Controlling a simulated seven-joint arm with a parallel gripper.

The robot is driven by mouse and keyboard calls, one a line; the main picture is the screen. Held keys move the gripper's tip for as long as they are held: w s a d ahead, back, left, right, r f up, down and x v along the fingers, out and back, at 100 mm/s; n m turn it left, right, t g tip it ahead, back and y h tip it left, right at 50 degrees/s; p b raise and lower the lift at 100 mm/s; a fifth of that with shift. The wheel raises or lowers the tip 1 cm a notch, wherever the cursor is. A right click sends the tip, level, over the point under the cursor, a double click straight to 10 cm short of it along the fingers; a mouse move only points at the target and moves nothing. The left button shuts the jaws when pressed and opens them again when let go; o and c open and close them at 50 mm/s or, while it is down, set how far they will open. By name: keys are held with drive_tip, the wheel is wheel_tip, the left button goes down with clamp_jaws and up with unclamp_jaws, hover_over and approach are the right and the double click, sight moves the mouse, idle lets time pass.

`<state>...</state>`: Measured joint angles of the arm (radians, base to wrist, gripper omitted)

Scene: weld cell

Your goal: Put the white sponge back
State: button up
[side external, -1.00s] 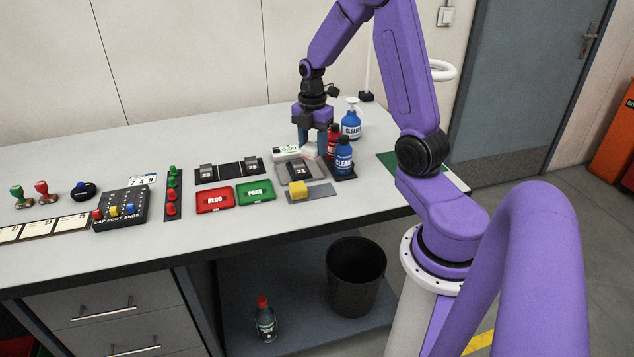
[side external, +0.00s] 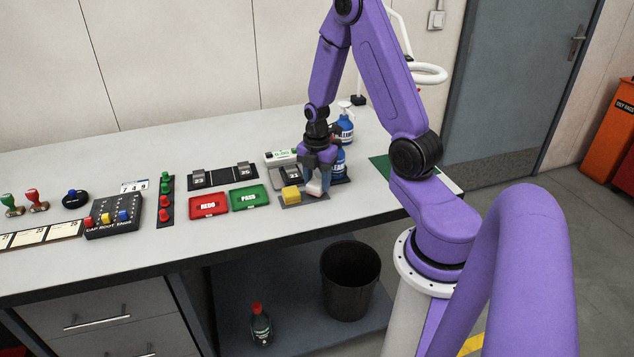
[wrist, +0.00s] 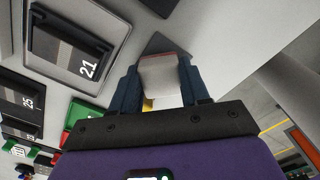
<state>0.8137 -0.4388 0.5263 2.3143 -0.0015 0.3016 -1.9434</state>
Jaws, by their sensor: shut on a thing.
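The white sponge (wrist: 160,78) is between the two fingers of my gripper (wrist: 158,92) in the wrist view. In the side view my gripper (side external: 317,187) is shut on it, low over the right end of the grey plate (side external: 290,204). A yellow sponge (side external: 291,195) sits on that plate, just left of the fingers. I cannot tell whether the white sponge touches the plate.
Blue bottles (side external: 346,125) stand close behind my gripper. A grey block marked 21 (wrist: 75,45) lies beside it. The red REDO tray (side external: 208,206) and green PASS tray (side external: 249,197) are to the left. The table front right of them is clear.

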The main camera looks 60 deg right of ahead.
drive_tip(key=shift+f, duration=0.45)
drive_tip(key=shift+f, duration=0.15)
drive_tip(key=o, duration=1)
